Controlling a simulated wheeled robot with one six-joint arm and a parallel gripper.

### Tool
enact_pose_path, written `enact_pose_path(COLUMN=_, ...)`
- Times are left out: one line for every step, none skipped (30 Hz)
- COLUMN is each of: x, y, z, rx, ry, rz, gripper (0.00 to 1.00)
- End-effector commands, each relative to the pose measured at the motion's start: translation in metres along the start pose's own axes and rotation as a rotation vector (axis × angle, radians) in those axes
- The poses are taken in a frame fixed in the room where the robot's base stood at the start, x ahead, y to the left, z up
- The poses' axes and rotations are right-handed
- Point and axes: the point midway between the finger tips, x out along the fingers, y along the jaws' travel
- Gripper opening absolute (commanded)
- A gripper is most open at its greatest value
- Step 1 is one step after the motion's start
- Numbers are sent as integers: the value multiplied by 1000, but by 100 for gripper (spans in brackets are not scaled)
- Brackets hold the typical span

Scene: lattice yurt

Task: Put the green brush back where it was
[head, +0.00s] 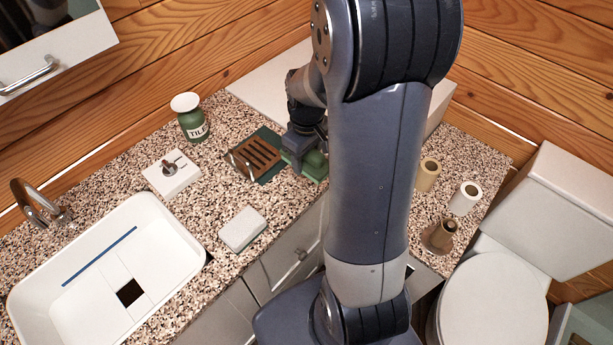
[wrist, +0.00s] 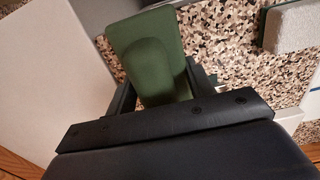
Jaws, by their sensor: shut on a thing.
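The green brush (head: 316,166) is at the counter's middle, partly hidden by my gripper and arm. In the wrist view the green brush (wrist: 150,62) shows as a green block with a rounded raised part between the fingers. My gripper (head: 303,150) is shut on it; the fingers also show in the wrist view (wrist: 163,92). The brush is just right of the brown slatted wooden rack (head: 257,157) and the dark green piece (head: 270,134) by it. I cannot tell whether the brush touches the speckled counter (head: 215,200).
The white sink (head: 165,245) is at far left. Two rolls (head: 427,175) (head: 464,198) and a brown holder (head: 438,237) stand right of my arm.

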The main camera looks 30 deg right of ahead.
Motion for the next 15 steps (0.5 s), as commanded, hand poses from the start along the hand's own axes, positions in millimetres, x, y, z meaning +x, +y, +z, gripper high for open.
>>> enact_pose_path(x=10, y=0, z=0, rx=0, ry=-5, rz=-3, gripper=32)
enact_pose_path(x=15, y=0, z=0, rx=0, ry=-3, rz=-2, gripper=32)
enact_pose_path(x=20, y=0, z=0, rx=0, ry=-3, rz=-2, gripper=32)
enact_pose_path(x=24, y=0, z=0, rx=0, ry=-2, rz=-1, gripper=32)
enact_pose_path(x=26, y=0, z=0, rx=0, ry=-2, rz=-1, gripper=32)
enact_pose_path(x=29, y=0, z=0, rx=0, ry=-1, rz=-1, gripper=32)
enact_pose_path(x=31, y=0, z=-1, rx=0, ry=0, rz=0, gripper=32)
enact_pose_path(x=33, y=0, z=0, rx=0, ry=-1, rz=-1, gripper=32)
enact_pose_path(x=38, y=0, z=0, rx=0, ry=-2, rz=-2, gripper=32)
enact_pose_path(x=42, y=0, z=0, rx=0, ry=-2, rz=-2, gripper=32)
enact_pose_path(x=46, y=0, z=0, rx=0, ry=-3, rz=-2, gripper=32)
enact_pose_path(x=51, y=0, z=0, rx=0, ry=-3, rz=-2, gripper=32)
enact_pose_path(x=55, y=0, z=0, rx=0, ry=-2, rz=-2, gripper=32)
enact_pose_path(x=59, y=0, z=0, rx=0, ry=-3, rz=-2, gripper=32)
enact_pose_path(x=63, y=0, z=-1, rx=0, ry=-1, rz=-1, gripper=32)
